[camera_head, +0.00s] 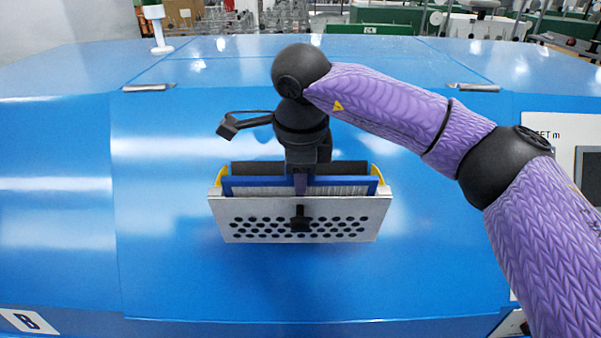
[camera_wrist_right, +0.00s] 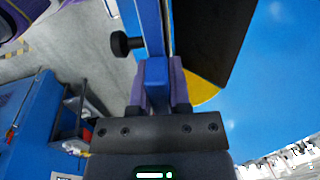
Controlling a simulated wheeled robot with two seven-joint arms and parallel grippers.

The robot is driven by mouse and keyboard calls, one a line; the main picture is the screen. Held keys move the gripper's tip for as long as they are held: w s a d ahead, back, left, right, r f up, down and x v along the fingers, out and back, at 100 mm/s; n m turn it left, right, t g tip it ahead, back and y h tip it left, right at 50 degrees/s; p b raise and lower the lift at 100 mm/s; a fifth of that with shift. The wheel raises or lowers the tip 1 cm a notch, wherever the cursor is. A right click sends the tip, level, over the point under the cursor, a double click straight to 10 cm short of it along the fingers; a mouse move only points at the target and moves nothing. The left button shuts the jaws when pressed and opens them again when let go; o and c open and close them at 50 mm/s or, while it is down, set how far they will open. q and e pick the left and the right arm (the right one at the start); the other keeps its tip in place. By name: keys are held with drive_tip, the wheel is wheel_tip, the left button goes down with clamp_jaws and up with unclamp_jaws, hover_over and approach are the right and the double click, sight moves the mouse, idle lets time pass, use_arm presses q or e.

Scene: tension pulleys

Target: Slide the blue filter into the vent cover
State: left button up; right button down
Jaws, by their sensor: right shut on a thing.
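The vent cover (camera_head: 340,207) is a metal box with a perforated front, yellow ends and a dark back panel, set against the blue machine. The blue filter (camera_head: 245,183) stands in the cover's open top, between the front and the back panel. Its blue upper edge and a pale pleated strip show above the front; the lower part is hidden. My right gripper (camera_head: 301,183) points down and is shut on the filter's top middle. In the right wrist view, the purple fingers (camera_wrist_right: 161,90) hold a blue part of the filter (camera_wrist_right: 156,70). My left gripper is not in view.
The blue machine casing (camera_head: 160,240) surrounds the cover, with clear surface on both sides. A black knob (camera_head: 300,223) sits on the cover's front. Metal latches (camera_head: 148,88) lie farther back. A white panel (camera_head: 545,130) is at the right.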

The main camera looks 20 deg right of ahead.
drive_tip(key=shift+w+f+b, duration=0.15)
drive_tip(key=shift+f+b, duration=0.3)
drive_tip(key=shift+f, duration=0.4)
drive_tip(key=shift+r, duration=0.45)
idle(0.4)
drive_tip(key=shift+f, duration=0.15)
drive_tip(key=shift+f, duration=0.35)
